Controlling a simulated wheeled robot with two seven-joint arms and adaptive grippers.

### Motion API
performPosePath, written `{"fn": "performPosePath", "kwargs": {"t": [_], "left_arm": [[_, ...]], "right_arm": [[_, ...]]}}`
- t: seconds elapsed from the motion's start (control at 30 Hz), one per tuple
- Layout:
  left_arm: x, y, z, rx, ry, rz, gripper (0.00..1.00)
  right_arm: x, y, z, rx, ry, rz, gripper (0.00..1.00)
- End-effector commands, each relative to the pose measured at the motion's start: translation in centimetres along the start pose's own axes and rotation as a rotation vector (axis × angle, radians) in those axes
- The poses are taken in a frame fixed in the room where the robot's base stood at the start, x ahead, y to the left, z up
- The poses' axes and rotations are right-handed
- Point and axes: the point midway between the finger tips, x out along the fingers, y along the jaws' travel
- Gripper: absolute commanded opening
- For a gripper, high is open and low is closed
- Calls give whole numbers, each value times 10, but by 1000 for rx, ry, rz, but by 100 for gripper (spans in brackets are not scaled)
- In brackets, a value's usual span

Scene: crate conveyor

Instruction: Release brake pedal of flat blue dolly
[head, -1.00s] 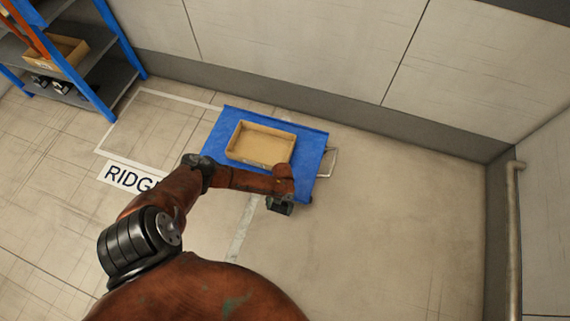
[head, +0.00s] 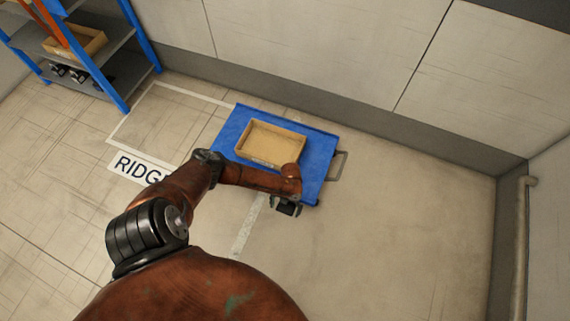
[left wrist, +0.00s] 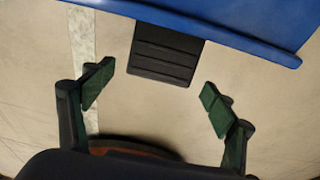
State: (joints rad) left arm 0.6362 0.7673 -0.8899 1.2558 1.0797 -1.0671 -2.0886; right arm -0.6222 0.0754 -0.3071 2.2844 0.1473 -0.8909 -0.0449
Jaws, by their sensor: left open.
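The flat blue dolly (head: 318,165) stands on the floor with a shallow cardboard tray (head: 270,144) on its deck. A ribbed black brake pedal (left wrist: 166,54) sticks out from under the dolly's blue edge (left wrist: 235,25) in the left wrist view. My left gripper (left wrist: 158,100) is open and empty. Its two green-padded fingertips are spread on either side of the pedal and a little short of it, apart from it in the picture. In the head view my left gripper (head: 286,208) is at the dolly's near edge, mostly hidden by its wrist. My right gripper does not show.
A grey handle (head: 338,166) juts from the dolly's right side. A white floor line (head: 125,127) and a "RIDG" label (head: 135,166) lie to the left. A blue-framed shelf (head: 112,75) stands at top left. The wall runs behind; the floor at right is clear.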

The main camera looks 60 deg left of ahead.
Motion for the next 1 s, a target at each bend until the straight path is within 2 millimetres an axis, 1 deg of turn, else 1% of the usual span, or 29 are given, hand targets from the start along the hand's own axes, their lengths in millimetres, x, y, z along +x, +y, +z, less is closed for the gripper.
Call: {"fn": "performPosePath", "kwargs": {"t": [0.07,0.17,0.4,0.6,0.7,0.8,1.0], "left_arm": [[-6,0,1,0,-1,-1,79],[-20,0,2,0,-3,-2,79],[-70,1,2,2,-3,0,79],[-104,0,2,0,-2,0,79],[-113,1,1,-1,0,1,79],[-118,0,1,-1,0,0,79],[-119,0,0,-1,0,0,79]], "right_arm": [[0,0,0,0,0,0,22],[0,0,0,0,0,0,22],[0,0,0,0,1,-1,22],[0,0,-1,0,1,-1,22],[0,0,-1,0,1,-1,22],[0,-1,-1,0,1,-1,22],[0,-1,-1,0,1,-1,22]]}}
